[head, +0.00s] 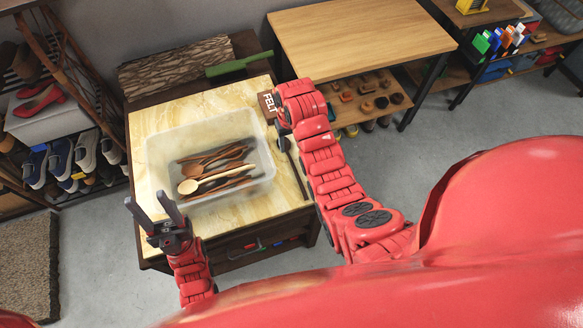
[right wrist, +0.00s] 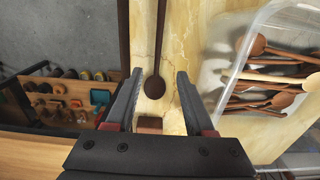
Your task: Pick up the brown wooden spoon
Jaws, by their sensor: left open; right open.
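A dark brown wooden spoon (right wrist: 155,87) lies on the cream marble-look tabletop (head: 150,120), outside the bin. In the head view the spoon (head: 297,172) is a thin dark strip right of the bin, partly hidden by my right arm. My right gripper (right wrist: 159,77) is open above the table, with the spoon's bowl between its fingers in the right wrist view; I cannot tell the height gap. In the head view the right gripper (head: 284,122) is mostly hidden by its arm. My left gripper (head: 148,203) is open and empty at the table's front left.
A translucent bin (head: 160,150) on the table holds several brown spoons and one pale spoon (head: 188,186). A small block marked FELT (head: 268,103) lies near the right gripper. A wooden bench (head: 360,40) stands right.

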